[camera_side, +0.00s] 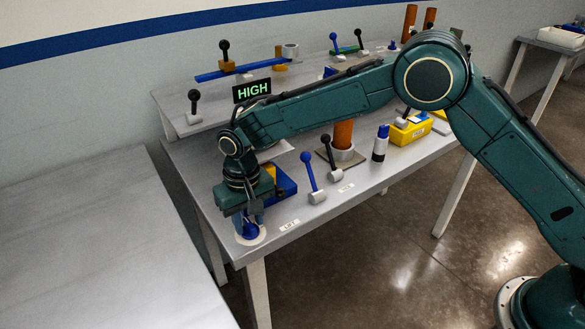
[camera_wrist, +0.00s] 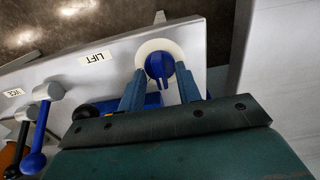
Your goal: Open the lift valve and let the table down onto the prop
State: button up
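The lift valve is a blue knob (camera_wrist: 160,66) on a white round plate beside a "LIFT" label (camera_wrist: 95,57). In the side view the knob (camera_side: 250,230) sits at the bench's near left corner. My gripper (camera_side: 251,214) points down right over it. In the wrist view my gripper (camera_wrist: 160,88) has its two blue fingers apart, one on each side of the knob. I cannot tell whether they touch it. A "HIGH" sign (camera_side: 252,90) is lit green. The lift table and the prop cannot be made out clearly; my arm covers part of the bench.
A blue-handled lever (camera_side: 310,172) and a black-handled lever (camera_side: 330,155) stand right of the gripper. The left bench (camera_side: 95,240) is bare.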

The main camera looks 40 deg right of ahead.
jog(key=shift+f, duration=0.1)
grip_shut()
